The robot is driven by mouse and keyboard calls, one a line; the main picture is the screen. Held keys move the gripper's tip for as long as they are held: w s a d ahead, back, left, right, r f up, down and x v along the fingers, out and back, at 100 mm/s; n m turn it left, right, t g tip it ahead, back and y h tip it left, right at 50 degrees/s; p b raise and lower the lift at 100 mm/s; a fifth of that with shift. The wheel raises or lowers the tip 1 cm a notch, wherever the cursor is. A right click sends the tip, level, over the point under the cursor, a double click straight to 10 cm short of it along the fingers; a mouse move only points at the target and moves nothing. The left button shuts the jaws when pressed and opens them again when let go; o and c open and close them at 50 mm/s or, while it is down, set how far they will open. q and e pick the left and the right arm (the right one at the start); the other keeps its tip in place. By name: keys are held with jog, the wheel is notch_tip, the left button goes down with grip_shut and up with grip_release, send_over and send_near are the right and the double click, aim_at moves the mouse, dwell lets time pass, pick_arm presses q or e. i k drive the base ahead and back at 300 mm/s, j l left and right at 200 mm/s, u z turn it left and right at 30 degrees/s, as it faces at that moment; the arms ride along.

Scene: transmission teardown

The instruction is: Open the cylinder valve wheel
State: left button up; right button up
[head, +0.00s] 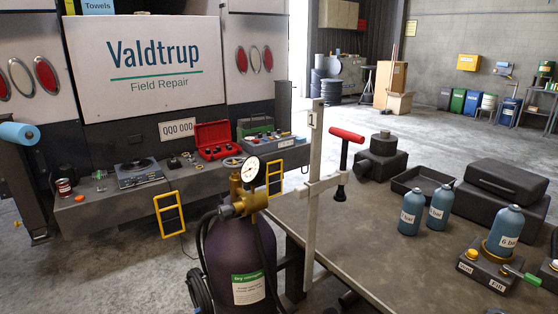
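A dark purple gas cylinder (226,250) with a green and white label (248,288) stands upright on the floor at the lower middle, beside the workbench. On its top is a brass valve and regulator assembly (247,202). A round white-faced pressure gauge (249,170) sits above it, and a brass part (235,184) shows beside the gauge. I cannot clearly make out the valve wheel or how far it is turned; the gauge may cover part of it. Neither of my grippers can be seen in the head view.
Right of the cylinder, a tall pale clamp bar (311,190) with a red-handled screw (346,135) stands at the workbench (385,250) edge. Blue bottles (411,212) and black cases (500,190) stand on the bench. A truck's rear step (130,205) holds tools at left.

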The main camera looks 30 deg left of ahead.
aim_at(235, 165)
jog(key=j+z, duration=0.6)
jog(key=j, duration=0.25)
jog(key=j+z, duration=0.15)
jog(key=j, duration=0.3)
jog(key=k+j+z, duration=0.1)
jog(key=j, duration=0.3)
jog(key=k+j, duration=0.1)
jog(key=j, duration=0.35)
jog(key=k+j+z, duration=0.1)
jog(key=j, duration=0.35)
jog(key=k+j, duration=0.1)
jog(key=j, duration=0.35)
jog(key=k+j, duration=0.15)
jog(key=j, duration=0.3)
jog(key=i+z, duration=0.05)
